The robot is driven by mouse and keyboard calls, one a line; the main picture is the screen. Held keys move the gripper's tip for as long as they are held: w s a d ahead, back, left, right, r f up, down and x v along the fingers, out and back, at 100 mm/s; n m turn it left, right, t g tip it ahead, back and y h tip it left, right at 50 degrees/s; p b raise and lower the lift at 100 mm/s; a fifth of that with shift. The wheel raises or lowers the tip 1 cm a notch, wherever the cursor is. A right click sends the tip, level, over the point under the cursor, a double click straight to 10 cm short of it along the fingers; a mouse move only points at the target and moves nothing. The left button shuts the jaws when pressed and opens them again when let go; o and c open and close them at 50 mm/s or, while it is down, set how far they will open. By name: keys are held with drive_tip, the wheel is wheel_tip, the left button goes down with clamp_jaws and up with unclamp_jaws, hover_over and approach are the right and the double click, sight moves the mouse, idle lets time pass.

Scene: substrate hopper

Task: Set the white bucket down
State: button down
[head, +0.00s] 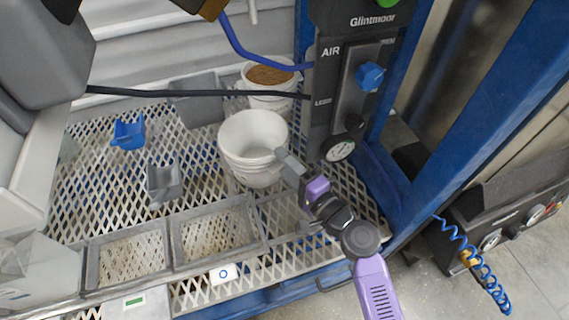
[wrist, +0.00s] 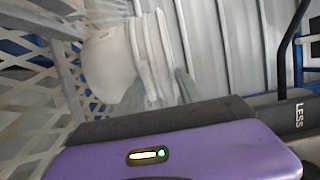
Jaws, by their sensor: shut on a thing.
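The white bucket (head: 252,150) is empty and stands at or just above the metal mesh deck (head: 205,125) in the head view. I cannot tell whether its base touches the mesh. My gripper (head: 285,160) reaches it from the lower right and is shut on its right side wall. In the wrist view the bucket (wrist: 125,60) appears sideways, with its ribbed rim between the two grey fingers (wrist: 158,88). The fingers cover part of the wall.
Another white bucket (head: 268,82) with brown material stands behind. A blue scoop (head: 128,133) and grey containers (head: 165,182) lie to the left. Framed openings (head: 215,228) are in front. A control panel (head: 350,90) with a blue knob and gauge stands close on the right.

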drive_tip(key=shift+f, duration=0.1)
drive_tip(key=c, duration=0.8)
unclamp_jaws()
drive_tip(key=shift+o, duration=0.2)
drive_tip(key=v, duration=1.2)
drive_tip(key=shift+s, duration=0.1)
